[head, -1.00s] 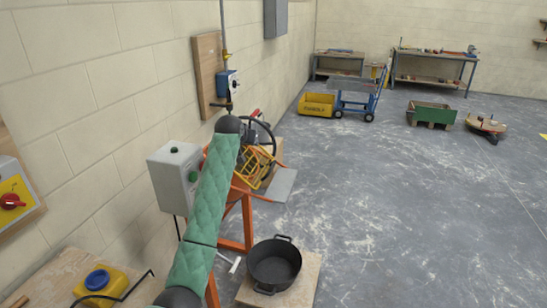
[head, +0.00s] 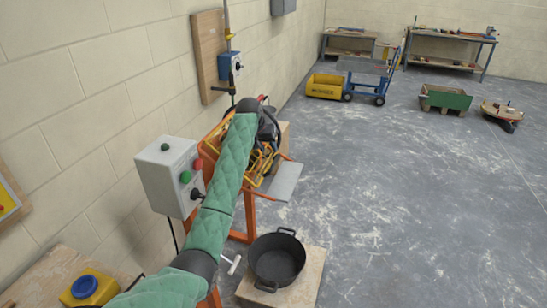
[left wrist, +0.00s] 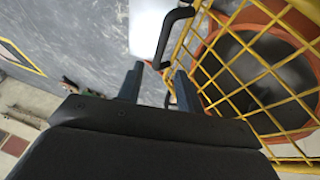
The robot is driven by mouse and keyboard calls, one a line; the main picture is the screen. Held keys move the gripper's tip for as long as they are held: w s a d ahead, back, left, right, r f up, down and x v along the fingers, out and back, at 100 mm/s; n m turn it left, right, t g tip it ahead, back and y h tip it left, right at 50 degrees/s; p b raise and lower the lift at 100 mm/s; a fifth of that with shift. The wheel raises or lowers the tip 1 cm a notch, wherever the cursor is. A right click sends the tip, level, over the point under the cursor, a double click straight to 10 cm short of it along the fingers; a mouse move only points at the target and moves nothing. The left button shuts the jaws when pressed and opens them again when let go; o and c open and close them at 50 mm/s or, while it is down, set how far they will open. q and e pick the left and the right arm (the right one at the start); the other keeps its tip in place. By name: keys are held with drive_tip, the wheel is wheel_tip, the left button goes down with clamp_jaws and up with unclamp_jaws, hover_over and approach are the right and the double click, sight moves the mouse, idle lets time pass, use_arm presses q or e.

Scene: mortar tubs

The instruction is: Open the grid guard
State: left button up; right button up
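The grid guard (head: 262,165) is a yellow wire grid on the orange mixer, partly hidden behind my left arm in the head view. In the left wrist view the grid guard (left wrist: 262,72) fills the right side, over the round orange opening of the mixer (left wrist: 207,42). A black bent handle (left wrist: 172,32) stands beside the grid, its lower end near the gap between my left fingertips. My left gripper (left wrist: 159,70) is open, with a gap between the fingers. In the head view my arm mostly hides this gripper. My right gripper is not in view.
A grey control box (head: 168,178) with buttons stands left of my arm. A black tub (head: 277,260) sits on a board below the mixer. A grey plate (head: 286,181) juts out right of the mixer. The floor (head: 400,210) to the right is clear.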

sight(275, 160)
use_arm(q)
drive_tip(key=p+x, duration=0.2)
drive_tip(key=x, duration=0.4)
drive_tip(key=shift+w+f, duration=0.2)
drive_tip(key=shift+p+x, duration=0.3)
drive_tip(key=shift+x, duration=0.5)
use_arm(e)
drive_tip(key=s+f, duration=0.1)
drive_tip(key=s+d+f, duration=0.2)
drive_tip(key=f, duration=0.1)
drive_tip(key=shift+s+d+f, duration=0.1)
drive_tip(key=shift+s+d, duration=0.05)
use_arm(q)
drive_tip(key=shift+r, duration=0.1)
clamp_jaws()
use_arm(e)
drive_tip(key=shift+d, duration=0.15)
